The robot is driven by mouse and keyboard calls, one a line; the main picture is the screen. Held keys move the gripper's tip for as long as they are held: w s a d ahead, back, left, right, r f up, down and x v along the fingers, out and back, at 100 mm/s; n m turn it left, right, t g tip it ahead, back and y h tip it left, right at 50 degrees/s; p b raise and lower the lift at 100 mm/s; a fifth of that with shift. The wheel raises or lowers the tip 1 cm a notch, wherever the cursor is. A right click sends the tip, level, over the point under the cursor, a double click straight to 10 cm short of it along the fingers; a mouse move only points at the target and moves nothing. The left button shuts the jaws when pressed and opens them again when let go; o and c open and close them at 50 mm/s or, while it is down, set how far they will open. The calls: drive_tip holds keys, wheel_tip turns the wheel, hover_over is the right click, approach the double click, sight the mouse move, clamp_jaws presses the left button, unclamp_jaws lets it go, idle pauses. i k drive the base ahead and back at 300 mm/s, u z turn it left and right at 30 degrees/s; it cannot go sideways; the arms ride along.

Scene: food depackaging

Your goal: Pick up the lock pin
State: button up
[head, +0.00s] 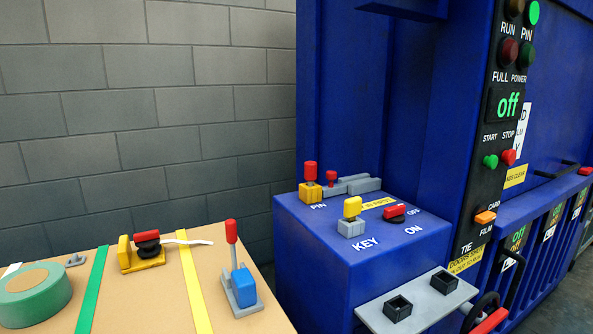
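A red-topped pin (310,173) stands upright in a yellow block (310,193) at the back left of the blue machine's ledge (300,216), behind the label "PIN". It looks like the lock pin. A smaller red knob (331,177) stands just to its right beside grey bars (355,185). My gripper is not in view.
A yellow key (352,207) and a red switch (395,212) share the ledge. A grey plate (425,302) with two black square sockets juts out in front. The tan table (150,290) holds green tape (62,298), a yellow-based device (142,260) and a red-tipped lever (232,232).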

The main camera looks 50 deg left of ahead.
sight(310, 175)
drive_tip(key=u, duration=0.6)
drive_tip(key=i, duration=0.75)
drive_tip(key=u, duration=0.75)
